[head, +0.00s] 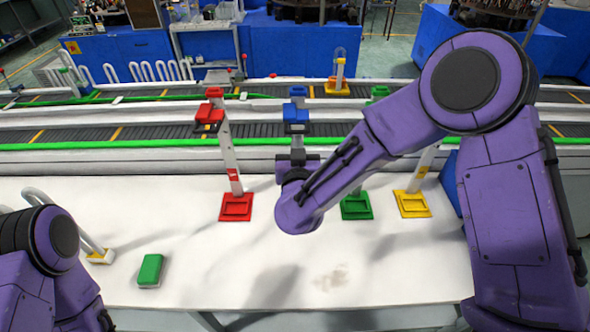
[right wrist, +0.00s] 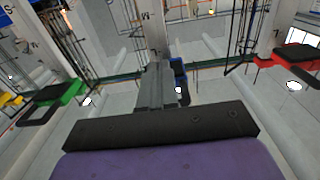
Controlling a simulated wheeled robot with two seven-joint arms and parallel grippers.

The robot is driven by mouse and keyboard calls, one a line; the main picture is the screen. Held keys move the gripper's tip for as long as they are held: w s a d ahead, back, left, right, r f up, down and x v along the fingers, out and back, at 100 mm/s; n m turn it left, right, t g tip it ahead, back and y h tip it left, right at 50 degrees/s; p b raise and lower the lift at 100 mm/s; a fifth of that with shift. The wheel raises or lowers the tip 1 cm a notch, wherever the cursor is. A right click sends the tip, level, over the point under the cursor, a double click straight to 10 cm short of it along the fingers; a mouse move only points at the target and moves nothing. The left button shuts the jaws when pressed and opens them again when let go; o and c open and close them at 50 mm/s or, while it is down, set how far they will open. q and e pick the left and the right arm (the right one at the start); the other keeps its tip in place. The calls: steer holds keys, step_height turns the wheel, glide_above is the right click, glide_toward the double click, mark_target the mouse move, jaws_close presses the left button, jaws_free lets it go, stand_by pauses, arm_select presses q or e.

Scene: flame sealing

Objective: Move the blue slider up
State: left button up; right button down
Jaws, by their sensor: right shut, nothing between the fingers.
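A red slider (head: 209,112) is on the post to the left, above a red base (head: 236,207). A green base (head: 355,206) and yellow base (head: 412,204) stand to the right. A green block (head: 150,270) lies on the table (head: 190,240). Conveyors run behind.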

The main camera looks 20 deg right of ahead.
steer(key=p+v, duration=0.1)
steer(key=v, duration=0.9)
stand_by(0.3)
